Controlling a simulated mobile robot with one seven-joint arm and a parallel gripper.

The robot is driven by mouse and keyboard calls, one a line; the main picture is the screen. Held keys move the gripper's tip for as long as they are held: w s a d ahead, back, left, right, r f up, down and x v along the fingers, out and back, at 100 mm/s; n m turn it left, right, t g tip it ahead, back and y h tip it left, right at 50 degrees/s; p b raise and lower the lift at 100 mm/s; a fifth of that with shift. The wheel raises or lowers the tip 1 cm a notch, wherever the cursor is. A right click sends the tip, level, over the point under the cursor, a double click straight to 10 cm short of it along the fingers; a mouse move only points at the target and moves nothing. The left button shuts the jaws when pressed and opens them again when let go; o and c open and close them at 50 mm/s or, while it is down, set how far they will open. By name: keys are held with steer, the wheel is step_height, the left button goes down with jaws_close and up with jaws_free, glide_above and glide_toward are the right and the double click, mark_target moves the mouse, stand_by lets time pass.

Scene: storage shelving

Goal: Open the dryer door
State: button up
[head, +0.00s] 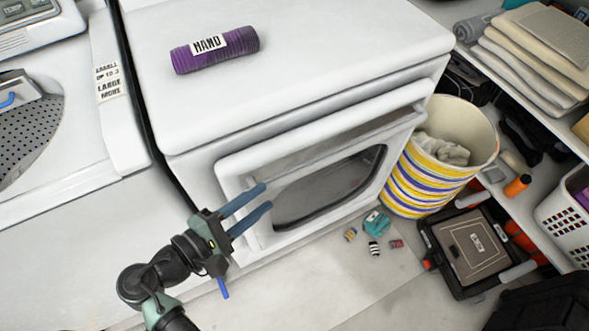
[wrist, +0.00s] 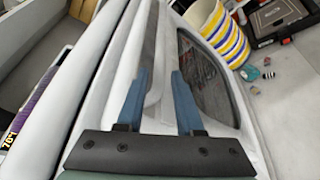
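The white dryer (head: 290,55) stands in the middle of the head view. Its door (head: 325,122) is on the front, with a thick white frame and a dark window (head: 335,188). The door looks closed or nearly so; I cannot tell if there is a small gap. My gripper (head: 267,196) is open and empty, its two blue fingers pointing at the left part of the door. In the wrist view my gripper (wrist: 160,76) has its fingers apart over the door front, with the window (wrist: 208,75) ahead and right. Contact with the door cannot be made out.
A purple roll (head: 215,50) lies on the dryer top. A striped basket (head: 440,160) stands close to the door's right side. Small items (head: 375,225) and a black case (head: 480,245) lie on the floor. A washer (head: 60,130) is at left. Floor before the dryer is mostly clear.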

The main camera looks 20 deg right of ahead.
mark_target(282, 184)
steer(key=x, duration=0.9)
steer(key=shift+d+f, duration=0.1)
steer(key=shift+d, duration=0.1)
jaws_close()
stand_by(1.0)
